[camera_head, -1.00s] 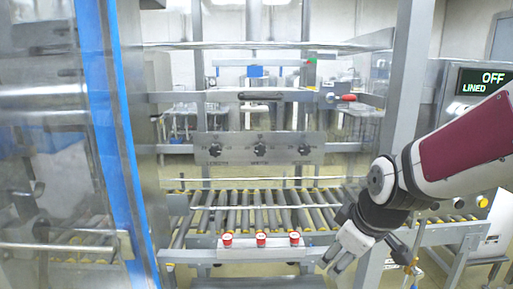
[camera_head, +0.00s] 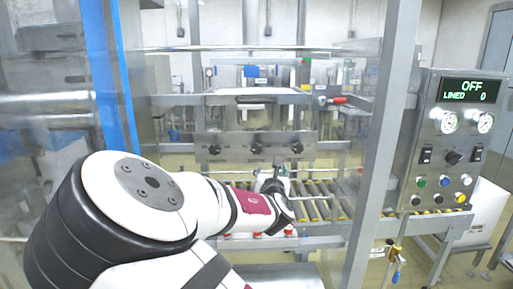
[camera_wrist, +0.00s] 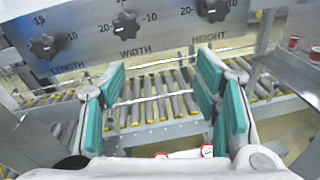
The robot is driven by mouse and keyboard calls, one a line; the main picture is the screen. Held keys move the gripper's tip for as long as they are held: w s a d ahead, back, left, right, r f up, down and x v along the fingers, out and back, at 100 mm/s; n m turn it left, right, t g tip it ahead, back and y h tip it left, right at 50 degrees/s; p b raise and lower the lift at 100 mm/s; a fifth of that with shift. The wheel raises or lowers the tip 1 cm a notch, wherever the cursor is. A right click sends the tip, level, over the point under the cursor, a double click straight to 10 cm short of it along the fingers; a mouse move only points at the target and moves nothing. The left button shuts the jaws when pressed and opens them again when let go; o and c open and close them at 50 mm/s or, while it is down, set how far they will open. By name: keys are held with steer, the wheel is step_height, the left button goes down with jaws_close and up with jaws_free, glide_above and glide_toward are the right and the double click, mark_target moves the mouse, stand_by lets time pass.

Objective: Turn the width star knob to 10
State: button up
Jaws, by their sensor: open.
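The width star knob (camera_wrist: 126,24) is black and lobed, on a grey metal panel above the word WIDTH. A 20 shows to its left and a 10 to its right. I cannot tell which mark it points to. In the head view it is the middle knob (camera_head: 256,149) of three. My gripper (camera_wrist: 162,72) is open and empty, with teal pads on both fingers. It is below and in front of the panel, apart from the knob. In the head view my gripper (camera_head: 272,181) shows small, below the panel and over the rollers.
The length knob (camera_wrist: 47,46) is left of the width knob and the height knob (camera_wrist: 212,9) is right. A roller conveyor (camera_wrist: 155,100) lies below the panel. Red-topped buttons (camera_head: 290,230) line its front rail. A control box (camera_head: 440,140) reading OFF stands at the right, beyond a metal post (camera_head: 378,150).

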mark_target(257, 148)
steer(key=w+a+n, duration=0.1)
steer(key=w, duration=0.3)
steer(key=w+a+r+n+y, duration=0.1)
steer(key=w, duration=0.4)
steer(key=w+a+r+n+t, duration=0.1)
steer(key=w, duration=0.4)
steer(key=shift+a+b, duration=0.4)
steer(key=shift+s, duration=0.1)
steer(key=c, duration=1.1)
